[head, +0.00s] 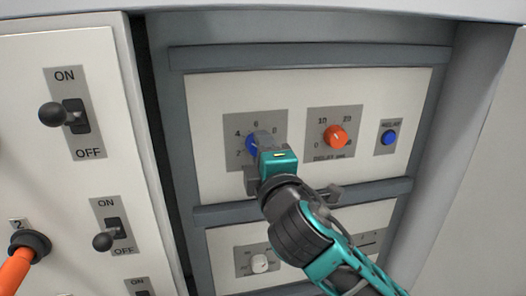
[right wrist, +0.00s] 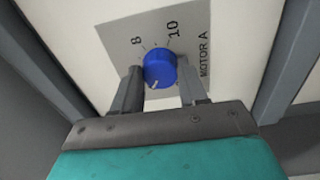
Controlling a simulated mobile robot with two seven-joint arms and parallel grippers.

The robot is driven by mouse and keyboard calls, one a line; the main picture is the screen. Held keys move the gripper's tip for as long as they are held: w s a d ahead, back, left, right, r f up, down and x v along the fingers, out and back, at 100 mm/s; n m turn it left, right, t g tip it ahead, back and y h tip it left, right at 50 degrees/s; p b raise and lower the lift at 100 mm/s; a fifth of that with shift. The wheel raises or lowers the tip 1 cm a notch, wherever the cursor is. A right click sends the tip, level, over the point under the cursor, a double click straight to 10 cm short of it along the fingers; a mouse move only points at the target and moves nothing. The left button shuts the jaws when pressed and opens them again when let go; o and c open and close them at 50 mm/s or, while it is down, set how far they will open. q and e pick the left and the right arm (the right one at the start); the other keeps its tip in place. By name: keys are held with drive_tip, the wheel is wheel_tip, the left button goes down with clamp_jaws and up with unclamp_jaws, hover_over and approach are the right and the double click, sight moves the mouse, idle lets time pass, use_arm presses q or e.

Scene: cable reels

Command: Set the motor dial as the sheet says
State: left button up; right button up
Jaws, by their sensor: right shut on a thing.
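The motor dial is a blue round knob (head: 250,144) on a grey plate at the left of the upper white panel. It also shows in the right wrist view (right wrist: 160,67), where the plate reads MOTOR A. My right gripper (right wrist: 159,74) has one finger on each side of the knob and is shut on it. In the wrist view the knob's white mark points down and slightly left, away from the 8 and 10. My gripper hides part of the dial's scale in the head view. The sheet and my left gripper are not in view.
Right of the motor dial are an orange delay dial (head: 335,137) and a blue button (head: 389,138). A white knob (head: 259,263) sits on the panel below. At the left, a panel has black ON/OFF switches (head: 75,116) and an orange plug (head: 22,262).

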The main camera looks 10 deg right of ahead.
drive_tip(key=shift+m+h+p, duration=0.35)
drive_tip(key=shift+m+h, duration=0.05)
drive_tip(key=shift+m, duration=4.7)
drive_tip(key=o, duration=1.1)
drive_tip(key=shift+a, duration=0.1)
drive_tip(key=shift+c, duration=0.2)
drive_tip(key=shift+f, duration=0.1)
